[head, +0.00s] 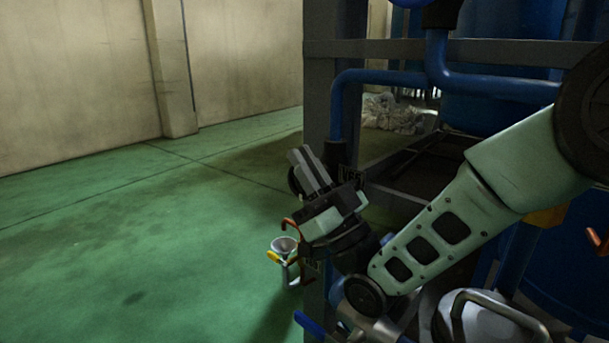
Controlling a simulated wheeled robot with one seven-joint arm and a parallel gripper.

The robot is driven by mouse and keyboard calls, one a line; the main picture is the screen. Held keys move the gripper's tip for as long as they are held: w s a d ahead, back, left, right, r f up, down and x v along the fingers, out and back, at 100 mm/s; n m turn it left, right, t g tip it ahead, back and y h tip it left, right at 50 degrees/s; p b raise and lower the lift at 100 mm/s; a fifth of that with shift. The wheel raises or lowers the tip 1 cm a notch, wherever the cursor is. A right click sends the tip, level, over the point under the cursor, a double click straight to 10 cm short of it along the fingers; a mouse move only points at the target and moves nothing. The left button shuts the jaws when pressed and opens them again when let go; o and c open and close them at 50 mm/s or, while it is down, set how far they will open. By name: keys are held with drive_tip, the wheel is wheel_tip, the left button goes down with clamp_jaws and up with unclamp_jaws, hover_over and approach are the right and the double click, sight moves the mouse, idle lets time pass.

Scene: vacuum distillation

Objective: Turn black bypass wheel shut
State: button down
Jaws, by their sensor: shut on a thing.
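The black bypass wheel (293,181) shows only as a dark curved rim on the left of my gripper's fingers. The rest of it is hidden behind them. My gripper (301,155) points up and slightly left, at the left side of the pipe frame. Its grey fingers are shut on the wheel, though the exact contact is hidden. A blue pipe (338,105) comes down above the tag.
A dark steel post (318,70) and blue pipework stand behind my gripper. A small funnel-like cup (284,245), a yellow handle (273,256) and an orange-red lever (291,222) are close below left. Green floor (130,230) is open on the left.

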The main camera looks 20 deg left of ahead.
idle(0.3)
drive_tip(key=c, duration=1.5)
unclamp_jaws()
drive_tip(key=shift+r+p, duration=0.15)
drive_tip(key=shift+p, duration=0.3)
